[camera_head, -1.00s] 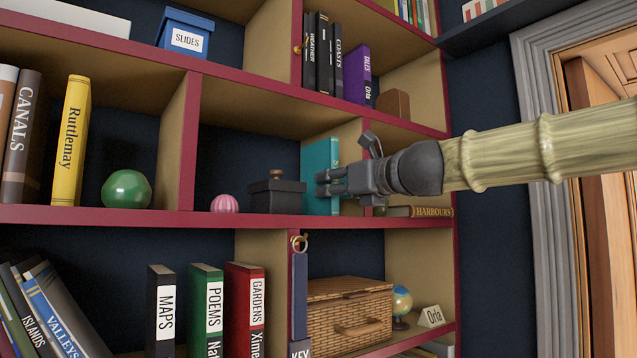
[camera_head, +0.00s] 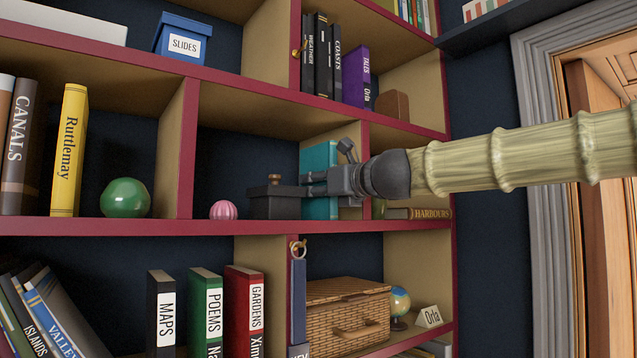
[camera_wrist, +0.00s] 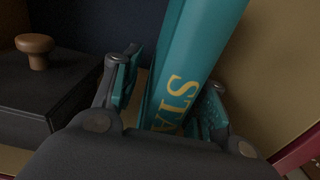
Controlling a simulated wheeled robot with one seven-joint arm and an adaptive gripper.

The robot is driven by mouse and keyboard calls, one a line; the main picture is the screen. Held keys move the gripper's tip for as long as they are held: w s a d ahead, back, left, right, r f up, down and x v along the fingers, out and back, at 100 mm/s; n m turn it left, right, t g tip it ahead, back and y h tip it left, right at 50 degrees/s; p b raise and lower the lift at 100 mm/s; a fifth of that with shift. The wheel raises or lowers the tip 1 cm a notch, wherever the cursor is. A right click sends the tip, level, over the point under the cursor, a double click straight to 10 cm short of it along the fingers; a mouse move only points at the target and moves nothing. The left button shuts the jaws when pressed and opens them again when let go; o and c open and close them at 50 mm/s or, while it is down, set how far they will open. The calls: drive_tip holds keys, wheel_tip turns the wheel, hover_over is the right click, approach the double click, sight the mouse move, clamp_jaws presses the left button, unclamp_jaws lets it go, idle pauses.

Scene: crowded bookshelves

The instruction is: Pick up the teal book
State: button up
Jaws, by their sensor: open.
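The teal book (camera_head: 320,157) stands upright on the middle shelf, at the right end of its compartment. In the wrist view its teal spine (camera_wrist: 190,65) shows part of yellow lettering and leans across the picture. My gripper (camera_head: 308,184) is open in front of the book. In the wrist view my gripper (camera_wrist: 165,95) has one finger on each side of the spine, with the book between them. I cannot tell whether the fingers touch the covers.
A dark lidded box (camera_head: 273,203) with a brown knob stands just left of the book; it also shows in the wrist view (camera_wrist: 40,85). A pink striped ball (camera_head: 224,210) is farther left. A wooden divider (camera_wrist: 275,70) is close on the right.

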clamp_jaws()
drive_tip(key=shift+r, duration=0.1)
drive_tip(key=r, duration=0.3)
drive_tip(key=shift+s+d+r, duration=0.2)
drive_tip(key=v, duration=0.7)
drive_tip(key=shift+a+r+p, duration=0.1)
drive_tip(key=shift+r+p, duration=0.15)
drive_tip(key=shift+p, duration=0.15)
drive_tip(key=p, duration=0.7)
approach(335, 164)
drive_tip(key=shift+f+v, duration=0.25)
drive_tip(key=shift+v, duration=0.8)
